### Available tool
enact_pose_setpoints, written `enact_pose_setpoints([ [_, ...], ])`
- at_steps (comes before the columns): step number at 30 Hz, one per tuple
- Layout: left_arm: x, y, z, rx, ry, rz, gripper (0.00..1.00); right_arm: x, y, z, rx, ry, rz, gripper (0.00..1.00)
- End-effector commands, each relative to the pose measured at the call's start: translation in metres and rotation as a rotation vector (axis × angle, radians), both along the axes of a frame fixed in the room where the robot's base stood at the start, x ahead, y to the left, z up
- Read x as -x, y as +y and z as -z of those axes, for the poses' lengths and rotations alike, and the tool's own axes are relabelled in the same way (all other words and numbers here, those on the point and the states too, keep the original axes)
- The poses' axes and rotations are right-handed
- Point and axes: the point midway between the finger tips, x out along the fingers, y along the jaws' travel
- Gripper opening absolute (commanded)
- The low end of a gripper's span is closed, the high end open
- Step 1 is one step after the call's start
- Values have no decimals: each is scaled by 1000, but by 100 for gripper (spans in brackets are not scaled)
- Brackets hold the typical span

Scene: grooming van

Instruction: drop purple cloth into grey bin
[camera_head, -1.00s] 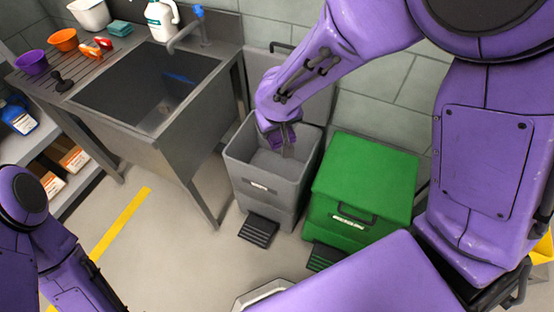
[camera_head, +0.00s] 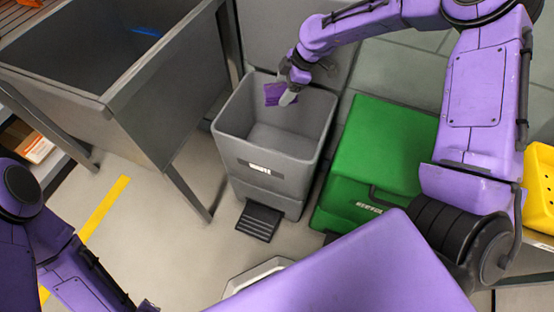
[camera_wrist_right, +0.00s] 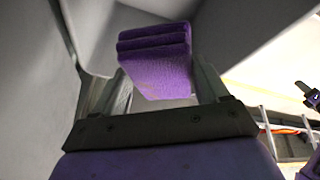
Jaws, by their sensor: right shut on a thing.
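The purple cloth (camera_head: 274,94) is a small folded piece over the open top of the grey bin (camera_head: 245,156), near its back side. My right gripper (camera_head: 288,92) is shut on it. In the right wrist view the cloth (camera_wrist_right: 156,62) sits between the two fingers (camera_wrist_right: 160,92), with grey walls around it. The bin's inside is open to view and looks empty. My left arm shows at the lower left, but its gripper is not in view.
A closed green bin (camera_head: 382,155) stands right of the grey bin. A black pedal (camera_head: 259,221) sticks out at the grey bin's front. A metal sink (camera_head: 150,100) stands on the left. A yellow container (camera_head: 541,185) is at the right edge.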

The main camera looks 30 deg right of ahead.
Motion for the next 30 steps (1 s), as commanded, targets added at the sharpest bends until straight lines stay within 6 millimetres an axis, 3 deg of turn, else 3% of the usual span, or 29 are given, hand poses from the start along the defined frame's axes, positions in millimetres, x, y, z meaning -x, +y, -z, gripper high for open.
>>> enact_pose_setpoints([
  [5,0,0,11,0,0,0,0,-2,-4,13,1,-1,-24,50],
  [15,1,0,58,0,0,0,0,-1,-3,60,2,-3,-23,50],
  [25,1,0,59,0,0,0,0,-1,-3,61,2,-3,-22,50],
  [26,1,0,59,0,0,0,0,-1,-3,61,2,-3,-22,84],
  [27,1,0,59,0,0,0,0,-1,-3,61,2,-3,-22,97],
  [30,1,0,59,0,0,0,0,-1,-3,61,2,-3,-22,100],
])
